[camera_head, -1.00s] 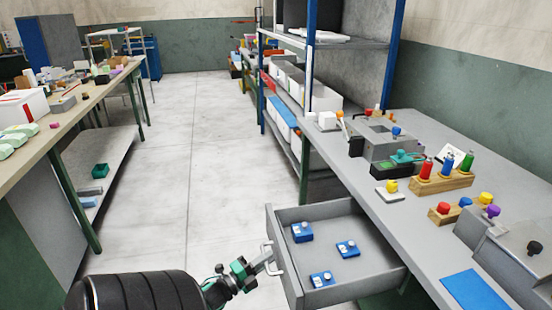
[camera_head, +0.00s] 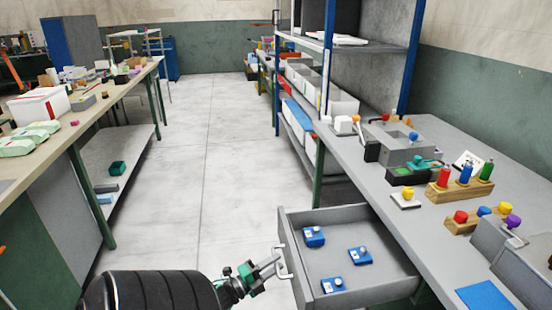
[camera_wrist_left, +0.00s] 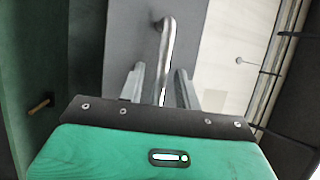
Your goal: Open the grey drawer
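The grey drawer (camera_head: 350,296) under the right-hand workbench stands pulled well out, and its inside shows in the head view. Its silver handle (camera_head: 283,264) is on the front panel. My left gripper (camera_head: 273,265) is at this handle, coming from the left. In the left wrist view the handle bar (camera_wrist_left: 167,45) runs between the two fingers (camera_wrist_left: 160,80), with a narrow gap showing on each side, so the fingers look open around it. My right gripper is not in view.
Several small blue boxes (camera_head: 360,256) lie in the drawer. The workbench top (camera_head: 390,220) above it holds coloured knobs and grey devices. A blue-posted shelf (camera_head: 328,50) stands behind. The floor (camera_head: 215,170) left of the drawer is clear up to another bench (camera_head: 110,95).

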